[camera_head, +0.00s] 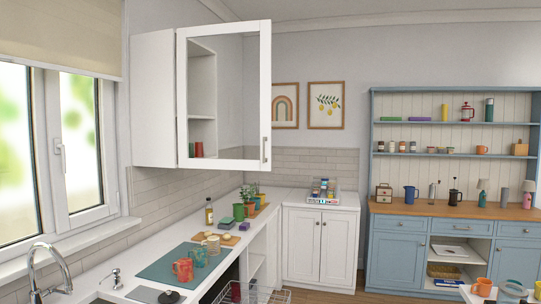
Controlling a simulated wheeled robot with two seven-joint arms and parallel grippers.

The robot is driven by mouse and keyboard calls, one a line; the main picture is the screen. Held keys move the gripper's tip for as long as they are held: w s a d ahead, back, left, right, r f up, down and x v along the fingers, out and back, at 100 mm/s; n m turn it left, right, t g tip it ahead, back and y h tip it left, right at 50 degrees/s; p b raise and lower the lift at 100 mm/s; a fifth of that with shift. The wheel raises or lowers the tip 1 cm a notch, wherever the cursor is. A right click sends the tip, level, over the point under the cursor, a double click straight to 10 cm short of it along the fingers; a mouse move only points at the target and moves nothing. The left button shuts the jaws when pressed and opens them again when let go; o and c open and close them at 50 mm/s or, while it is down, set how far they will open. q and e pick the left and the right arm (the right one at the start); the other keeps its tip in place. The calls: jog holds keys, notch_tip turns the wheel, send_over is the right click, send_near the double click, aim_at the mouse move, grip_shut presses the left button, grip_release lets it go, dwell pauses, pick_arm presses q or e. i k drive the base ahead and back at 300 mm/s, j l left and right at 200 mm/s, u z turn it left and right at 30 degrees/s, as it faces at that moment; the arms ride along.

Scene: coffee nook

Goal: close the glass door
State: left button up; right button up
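The glass door (223,163) is a white frame around a clear pane, on the white wall cabinet (153,98) at upper left. It stands open, swung out to the right from the cabinet's near front edge. Its handle (265,150) is on the free right side. Through the pane I see the cabinet's shelves (202,118) and a small reddish item (198,149) at the bottom. Neither of my grippers is in view.
Below is a white counter (110,272) with mugs on a teal mat (160,268), a bottle (209,213) and plants. A wire basket (262,294) sticks out under the counter. A blue hutch (372,200) stands at right. Space around the door's free edge looks clear.

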aim_at(264, 26)
jog(key=i+l+u, duration=0.25)
jog(key=i, duration=0.15)
jog(key=i+l+u, duration=0.3)
jog(key=i, duration=0.15)
